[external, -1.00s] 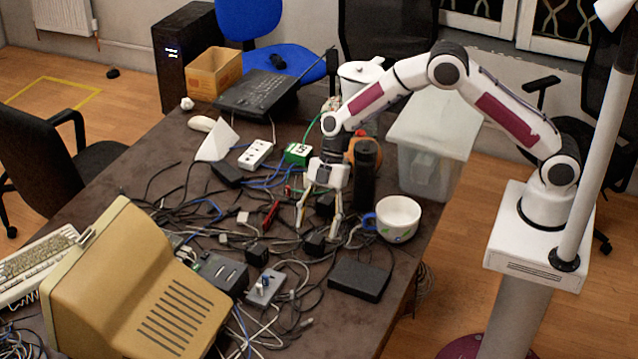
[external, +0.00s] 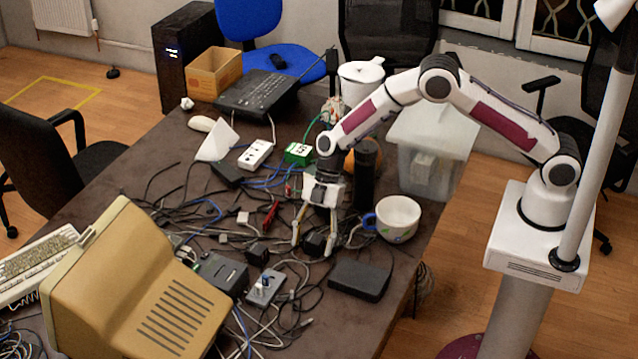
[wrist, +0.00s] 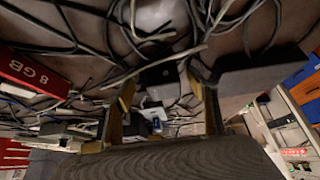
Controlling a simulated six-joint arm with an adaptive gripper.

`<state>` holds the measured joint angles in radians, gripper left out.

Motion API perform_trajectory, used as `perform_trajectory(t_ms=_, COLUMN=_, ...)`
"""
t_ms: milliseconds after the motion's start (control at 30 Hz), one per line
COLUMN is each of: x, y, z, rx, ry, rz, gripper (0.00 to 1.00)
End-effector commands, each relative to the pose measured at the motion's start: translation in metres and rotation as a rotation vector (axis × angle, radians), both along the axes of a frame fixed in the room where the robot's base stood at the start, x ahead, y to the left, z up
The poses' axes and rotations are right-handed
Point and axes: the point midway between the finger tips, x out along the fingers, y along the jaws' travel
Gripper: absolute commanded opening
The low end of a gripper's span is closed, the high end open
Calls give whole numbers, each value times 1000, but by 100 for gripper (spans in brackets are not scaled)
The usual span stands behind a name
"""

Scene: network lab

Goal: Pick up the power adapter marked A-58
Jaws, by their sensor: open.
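A small black power adapter (external: 314,243) lies among the cables near the middle of the table. My gripper (external: 314,248) is open and points down over it, with one finger on each side. In the wrist view a black block (wrist: 160,74) shows between the spread fingers of my gripper (wrist: 161,88); it seems to be the same adapter. No A-58 mark can be read on it. Another black adapter (external: 257,251) lies to the left, apart from my fingers. I cannot tell whether my fingers touch the near adapter.
Tangled cables surround the gripper. A white cup (external: 398,219) with a blue handle and a black cylinder (external: 365,180) stand close on the right. A flat black box (external: 359,280) lies in front. A beige monitor (external: 135,285) fills the front left.

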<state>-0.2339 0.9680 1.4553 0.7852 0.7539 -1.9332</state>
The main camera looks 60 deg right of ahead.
Motion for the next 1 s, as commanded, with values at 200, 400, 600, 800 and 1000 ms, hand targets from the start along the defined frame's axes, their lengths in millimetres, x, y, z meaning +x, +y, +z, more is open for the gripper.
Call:
perform_trajectory(t_ms=200, x=0, y=0, z=0, rx=0, ry=0, rz=0, gripper=58)
perform_trajectory(t_ms=400, x=0, y=0, z=0, rx=0, ry=0, rz=0, gripper=13)
perform_trajectory(t_ms=600, x=0, y=0, z=1, rx=0, ry=0, rz=0, gripper=13)
perform_trajectory(t_ms=800, x=0, y=0, z=4, rx=1, ry=-1, rz=0, gripper=13)
perform_trajectory(t_ms=1000, x=0, y=0, z=18, rx=2, ry=-1, rz=0, gripper=13)
